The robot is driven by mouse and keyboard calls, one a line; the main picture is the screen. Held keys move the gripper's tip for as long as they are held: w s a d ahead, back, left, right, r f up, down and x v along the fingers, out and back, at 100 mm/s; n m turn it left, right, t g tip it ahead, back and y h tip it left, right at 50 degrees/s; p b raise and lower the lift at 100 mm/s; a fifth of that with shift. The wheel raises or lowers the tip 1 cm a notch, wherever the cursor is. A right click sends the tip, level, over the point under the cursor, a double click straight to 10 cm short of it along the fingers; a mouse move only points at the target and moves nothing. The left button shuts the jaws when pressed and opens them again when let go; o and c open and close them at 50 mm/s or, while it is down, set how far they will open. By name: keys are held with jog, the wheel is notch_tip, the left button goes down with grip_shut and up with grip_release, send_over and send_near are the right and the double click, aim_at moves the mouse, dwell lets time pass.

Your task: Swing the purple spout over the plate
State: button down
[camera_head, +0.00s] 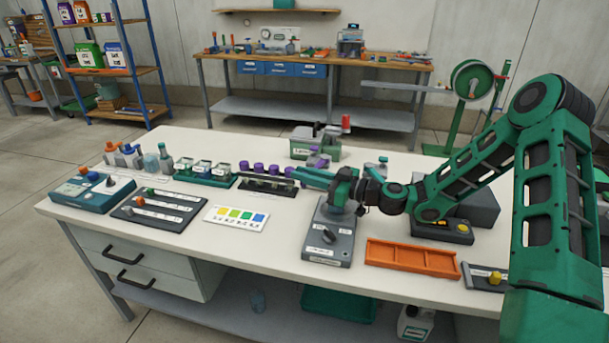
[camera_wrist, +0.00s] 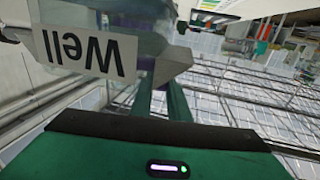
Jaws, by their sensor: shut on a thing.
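The purple spout (camera_head: 318,160) shows as a small purple piece beside the green box (camera_head: 315,150) at the back middle of the bench. My gripper (camera_head: 302,172) reaches left across the bench and is shut on the spout. In the wrist view, a bit of the purple spout (camera_wrist: 146,66) shows at the ends of my fingers (camera_wrist: 160,88); most of it is hidden. A label reading "Well" (camera_wrist: 82,48) is close by there, upside down. A grey unit with a round plate (camera_head: 338,214) and a knob stands in front of my gripper.
A rack with purple caps (camera_head: 268,182) is close to the left of my fingers. A green rack of jars (camera_head: 205,172) is farther left. An orange tray (camera_head: 412,259) lies at the front right. A colour card (camera_head: 237,217) lies flat at the front middle.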

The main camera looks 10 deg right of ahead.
jog(key=c, duration=1.7)
grip_release()
jog(key=shift+w+d, duration=0.3)
jog(key=shift+s+a, duration=0.1)
jog(key=shift+v, duration=3.75)
